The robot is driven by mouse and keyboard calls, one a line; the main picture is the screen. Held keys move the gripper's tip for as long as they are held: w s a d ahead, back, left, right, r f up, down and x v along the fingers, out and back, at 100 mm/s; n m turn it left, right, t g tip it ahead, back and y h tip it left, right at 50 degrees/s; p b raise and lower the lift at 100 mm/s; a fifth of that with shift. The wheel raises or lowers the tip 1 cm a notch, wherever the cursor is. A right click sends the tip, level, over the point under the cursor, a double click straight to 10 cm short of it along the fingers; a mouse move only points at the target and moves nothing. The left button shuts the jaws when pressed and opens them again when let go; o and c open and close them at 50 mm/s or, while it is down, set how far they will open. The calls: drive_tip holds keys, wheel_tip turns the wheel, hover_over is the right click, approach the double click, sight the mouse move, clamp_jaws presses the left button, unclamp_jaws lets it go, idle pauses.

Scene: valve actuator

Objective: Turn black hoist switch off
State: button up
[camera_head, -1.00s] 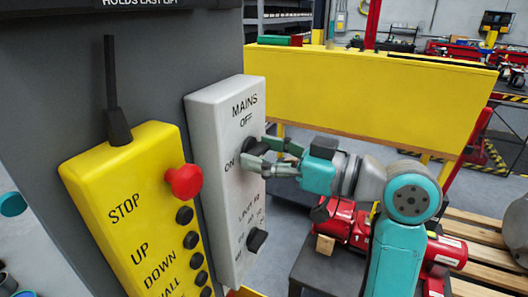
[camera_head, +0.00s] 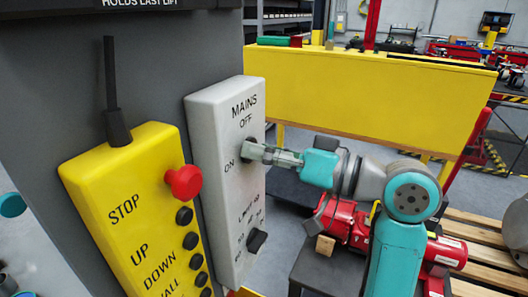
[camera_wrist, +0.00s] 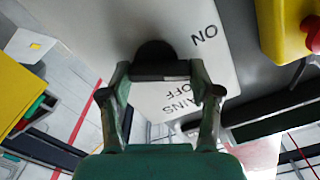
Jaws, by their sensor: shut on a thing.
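The grey switch box (camera_head: 215,120) stands on a dark panel, with MAINS, OFF and ON printed near its upper black knob. That knob (camera_wrist: 153,52) shows in the wrist view, with its raised grip between my fingers. My gripper (camera_head: 258,152) is shut on this knob; in the wrist view (camera_wrist: 162,78) one finger lies on each side of the grip. In the head view the fingers hide most of the knob, so its exact pointing cannot be told. A second black knob (camera_head: 257,240) sits lower on the box, apart from my gripper.
A yellow control box (camera_head: 135,200) with a red stop button (camera_head: 184,181) and several black buttons stands left of the grey box. A long yellow barrier (camera_head: 370,95) stands behind my arm. Red equipment (camera_head: 345,222) rests on a dark stand below my arm.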

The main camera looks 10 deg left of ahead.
drive_tip(key=m, duration=1.2)
drive_tip(key=shift+w+d+f, duration=0.1)
drive_tip(key=shift+w, duration=0.2)
idle(0.4)
drive_tip(key=o, duration=1.1)
drive_tip(key=shift+o, duration=0.2)
drive_tip(key=v, duration=1.2)
